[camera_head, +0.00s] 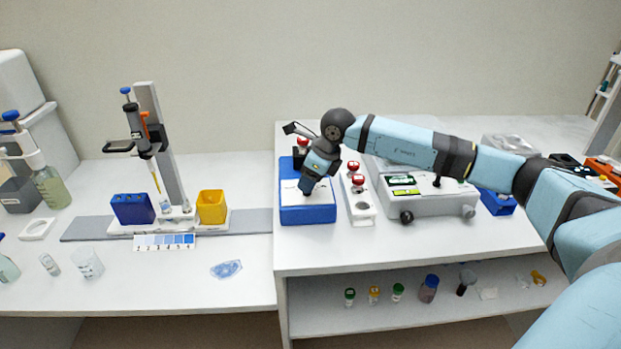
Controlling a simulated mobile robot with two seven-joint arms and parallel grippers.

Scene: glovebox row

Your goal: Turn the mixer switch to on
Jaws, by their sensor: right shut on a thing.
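A blue box with a white top (319,214) stands at the left front of the raised bench; I take it to be the mixer. My right gripper (307,190) reaches in from the right and points down at this white top. Its fingers are shut on a small dark part there, which looks like the mixer switch. The fingers hide most of that part, so I cannot tell which way it is turned. My left gripper is not in view.
A white strip with red knobs (361,211) stands close right of the blue box. A grey instrument with green displays (437,205) lies beyond it, under my right arm. A pipette stand (171,165) and blue and yellow containers are on the left bench. Small bottles stand on the shelf below.

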